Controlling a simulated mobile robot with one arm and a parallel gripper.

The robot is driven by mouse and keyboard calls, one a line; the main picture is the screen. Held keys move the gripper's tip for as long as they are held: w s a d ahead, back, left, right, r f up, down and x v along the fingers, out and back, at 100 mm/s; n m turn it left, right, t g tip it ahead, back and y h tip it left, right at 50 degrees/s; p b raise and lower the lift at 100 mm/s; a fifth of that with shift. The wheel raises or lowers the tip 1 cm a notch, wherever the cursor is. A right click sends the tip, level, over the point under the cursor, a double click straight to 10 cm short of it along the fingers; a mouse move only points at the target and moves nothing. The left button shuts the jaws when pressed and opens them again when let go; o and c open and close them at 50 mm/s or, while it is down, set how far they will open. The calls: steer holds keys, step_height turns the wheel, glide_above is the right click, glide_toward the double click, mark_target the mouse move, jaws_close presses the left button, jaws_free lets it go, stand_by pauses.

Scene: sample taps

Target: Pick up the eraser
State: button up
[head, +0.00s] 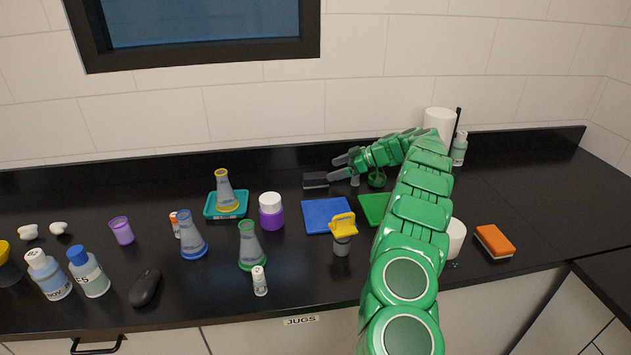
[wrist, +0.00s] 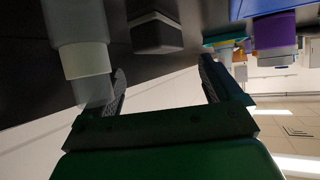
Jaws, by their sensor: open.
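The eraser (head: 315,180) is a small dark block with a grey side, lying on the black counter towards the back, left of my gripper (head: 334,168). In the wrist view the eraser (wrist: 157,33) appears beyond and between the two fingertips of my gripper (wrist: 163,72), apart from them. The fingers are spread and nothing is between them.
A pale cylindrical container (wrist: 82,55) is close by one finger in the wrist view. A blue mat (head: 325,216) and a green mat (head: 374,207) lie in front. A purple-based jar (head: 271,211) and a flask on a teal tray (head: 212,207) stand left. An orange sponge (head: 495,239) lies right.

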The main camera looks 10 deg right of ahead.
mark_target(317, 174)
steer(key=shift+x, duration=3.15)
steer(key=shift+r, duration=0.15)
steer(key=c, duration=1.3)
steer(key=shift+r, duration=1.45)
steer(key=shift+s+r, duration=0.1)
steer(key=shift+r, duration=0.2)
steer(key=shift+s+r, duration=0.7)
steer(key=shift+r, duration=0.15)
steer(key=shift+s+a+r, duration=0.1)
steer(key=shift+s+r, duration=1.2)
steer(key=shift+s, duration=0.75)
steer(key=shift+s+a+r, duration=0.1)
steer(key=shift+s+r, duration=1.2)
steer(key=shift+s, duration=0.75)
steer(key=shift+s+r, duration=1.35)
steer(key=shift+s, duration=0.7)
